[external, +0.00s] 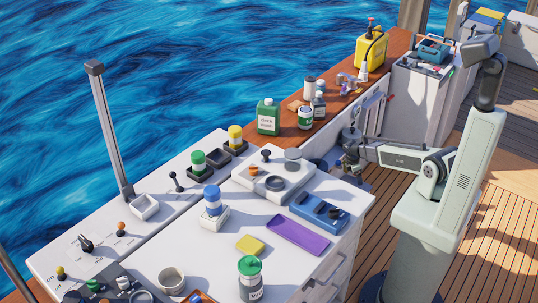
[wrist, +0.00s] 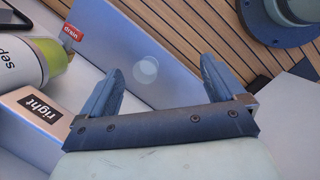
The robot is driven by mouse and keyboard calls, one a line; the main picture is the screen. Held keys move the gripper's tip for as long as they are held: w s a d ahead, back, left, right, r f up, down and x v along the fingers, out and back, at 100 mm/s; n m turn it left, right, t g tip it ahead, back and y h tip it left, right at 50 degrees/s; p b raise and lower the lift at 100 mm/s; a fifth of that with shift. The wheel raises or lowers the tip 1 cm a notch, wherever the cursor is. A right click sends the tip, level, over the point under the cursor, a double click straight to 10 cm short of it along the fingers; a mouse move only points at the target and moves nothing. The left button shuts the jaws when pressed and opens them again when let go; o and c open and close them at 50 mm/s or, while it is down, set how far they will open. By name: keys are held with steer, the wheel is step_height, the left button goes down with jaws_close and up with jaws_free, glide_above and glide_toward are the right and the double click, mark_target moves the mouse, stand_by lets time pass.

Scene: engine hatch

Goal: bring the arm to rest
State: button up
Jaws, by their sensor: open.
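My gripper (external: 351,152) is at the end of my arm, beyond the far right corner of the white counter (external: 215,250) in the external view. In the wrist view my gripper (wrist: 162,68) is open, with its two dark fingers wide apart and nothing held between them. A grey-blue panel with a pale round spot (wrist: 146,70) lies behind the fingers. My arm is stretched out to the left from its upright body.
In the wrist view, a bottle marked "sep" (wrist: 20,55), a block labelled "right" (wrist: 40,108) and a red "drain" label (wrist: 70,33) are near the left finger. A purple tray (external: 298,236) and blue tray (external: 320,212) lie on the counter. Wooden deck is below.

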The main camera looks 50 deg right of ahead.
steer(key=s+a+f+m+g+y, duration=0.1)
steer(key=s+a+f+m, duration=0.3)
steer(key=s+a, duration=0.8)
steer(key=s+a+f+m+g+y, duration=0.1)
steer(key=s+a+f+m+g, duration=0.2)
steer(key=s+a, duration=0.9)
step_height(320, 180, down, 2)
steer(key=shift+s+a+f+m+g+y, duration=0.2)
steer(key=shift+s+a+m+g+y, duration=0.15)
steer(key=shift+s+m, duration=0.75)
steer(key=shift+w, duration=0.1)
